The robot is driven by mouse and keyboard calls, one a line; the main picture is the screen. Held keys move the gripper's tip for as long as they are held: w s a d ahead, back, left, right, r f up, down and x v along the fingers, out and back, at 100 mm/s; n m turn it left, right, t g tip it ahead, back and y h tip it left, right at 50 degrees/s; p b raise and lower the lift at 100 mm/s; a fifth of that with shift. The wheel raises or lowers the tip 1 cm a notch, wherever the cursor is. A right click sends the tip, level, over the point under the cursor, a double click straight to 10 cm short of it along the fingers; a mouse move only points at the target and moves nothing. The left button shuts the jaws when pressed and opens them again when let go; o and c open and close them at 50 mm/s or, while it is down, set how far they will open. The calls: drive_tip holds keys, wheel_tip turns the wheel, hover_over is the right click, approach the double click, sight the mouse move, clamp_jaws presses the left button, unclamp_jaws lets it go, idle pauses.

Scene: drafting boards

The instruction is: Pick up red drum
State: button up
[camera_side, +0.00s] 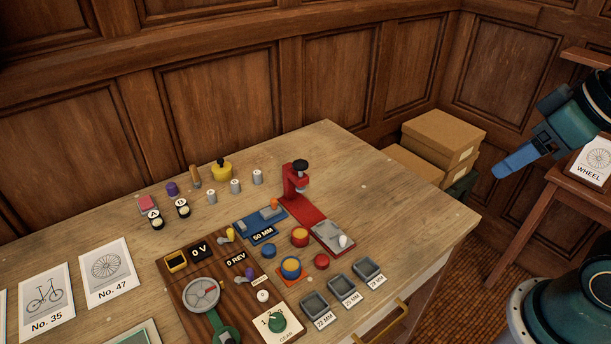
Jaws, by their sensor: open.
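A red drum (300,238) with a yellow band on top stands on the wooden table, left of the red press's grey plate. A smaller, low red round piece (321,262) lies just in front of it. I cannot tell for certain which of the two is the drum the task names. My gripper (507,165) is at the right, beyond the table's right edge and well away from both red pieces. It is open, with nothing seen between its blue fingers. The fingers overlap in this view, so their gap is hidden.
A blue-and-yellow drum (290,268) and a small blue piece (269,251) stand close by. The red press (294,183) rises behind. Grey trays (367,268) line the front. A dark control board (220,268) lies left. The table's right corner (430,225) is clear.

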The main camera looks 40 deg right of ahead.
drive_tip(key=w+a+f+m+g+y, duration=0.1)
drive_tip(key=w+a+m, duration=0.25)
drive_tip(key=w, duration=0.45)
drive_tip(key=w+a+f+m+g+y, duration=0.1)
drive_tip(key=w+a+m+g, duration=0.1)
drive_tip(key=w+m, duration=0.5)
drive_tip(key=w+a+f+m+g+y, duration=0.1)
drive_tip(key=w+a+f+m, duration=0.2)
drive_tip(key=w+f, duration=0.4)
drive_tip(key=w+a+f+m+g+y, duration=0.1)
drive_tip(key=w+a+f+m, duration=0.2)
drive_tip(key=w+f, duration=0.4)
drive_tip(key=shift+w+a+f+m+g+y, duration=0.2)
drive_tip(key=shift+w+f+m+g+y, duration=0.15)
drive_tip(key=shift+f+m, duration=0.45)
drive_tip(key=shift+f, duration=0.1)
approach(300, 237)
drive_tip(key=shift+w+a+f, duration=0.15)
drive_tip(key=shift+w+f, duration=0.05)
drive_tip(key=shift+f, duration=0.55)
drive_tip(key=shift+w+a+f, duration=0.2)
drive_tip(key=shift+f, duration=0.55)
